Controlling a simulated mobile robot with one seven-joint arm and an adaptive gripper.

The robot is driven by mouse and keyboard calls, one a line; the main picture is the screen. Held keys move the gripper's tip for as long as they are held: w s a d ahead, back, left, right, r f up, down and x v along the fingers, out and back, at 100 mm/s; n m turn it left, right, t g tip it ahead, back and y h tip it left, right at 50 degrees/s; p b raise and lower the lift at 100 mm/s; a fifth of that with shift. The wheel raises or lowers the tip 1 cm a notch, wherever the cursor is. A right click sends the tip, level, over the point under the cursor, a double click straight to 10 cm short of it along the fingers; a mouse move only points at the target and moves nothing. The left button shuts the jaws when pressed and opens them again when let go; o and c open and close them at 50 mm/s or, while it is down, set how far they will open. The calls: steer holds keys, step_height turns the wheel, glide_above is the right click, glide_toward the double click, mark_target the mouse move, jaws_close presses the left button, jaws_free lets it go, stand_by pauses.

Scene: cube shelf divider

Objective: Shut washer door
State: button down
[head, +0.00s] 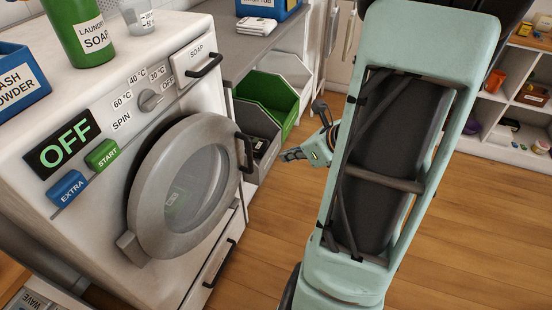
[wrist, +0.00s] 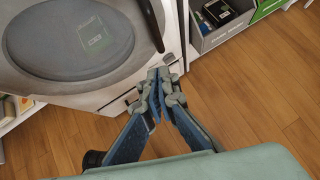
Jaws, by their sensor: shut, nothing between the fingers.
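The washer (head: 95,215) stands at the left of the head view, its display reading OFF. Its round grey door (head: 150,200) has a glass window and a dark handle (head: 246,152) on its right side. The door seems to stand slightly out from the front; the exact gap cannot be told. The door also fills the upper left of the wrist view (wrist: 60,50), with part of the handle (wrist: 151,22). My gripper (wrist: 164,76) is shut and empty, apart from the door and handle. In the head view my gripper (head: 291,155) is right of the handle, partly hidden by my arm.
Green and grey bins (head: 270,103) stand under a counter right of the washer. A soap bottle (head: 82,32) and a blue washing powder box (head: 20,80) are on the washer. A shelf unit (head: 490,110) is at the far right. The wooden floor in front is clear.

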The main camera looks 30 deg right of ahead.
mark_target(249, 148)
steer(key=w+r+b+x, duration=0.2)
steer(key=x, duration=1)
steer(key=shift+w+a+f, duration=0.2)
steer(key=shift+a+f, duration=0.05)
steer(key=shift+a, duration=0.25)
steer(key=shift+n+y, duration=0.5)
steer(key=shift+n, duration=0.2)
steer(key=w, duration=0.2)
steer(key=w+a+p, duration=0.1)
steer(key=w, duration=0.1)
steer(key=shift+w+a+r, duration=0.1)
steer(key=shift+w+a, duration=0.1)
steer(key=shift+w, duration=0.1)
steer(key=shift+s+d, duration=0.1)
steer(key=shift+s, duration=0.15)
steer(key=shift+s+b, duration=0.1)
steer(key=shift+b, duration=0.2)
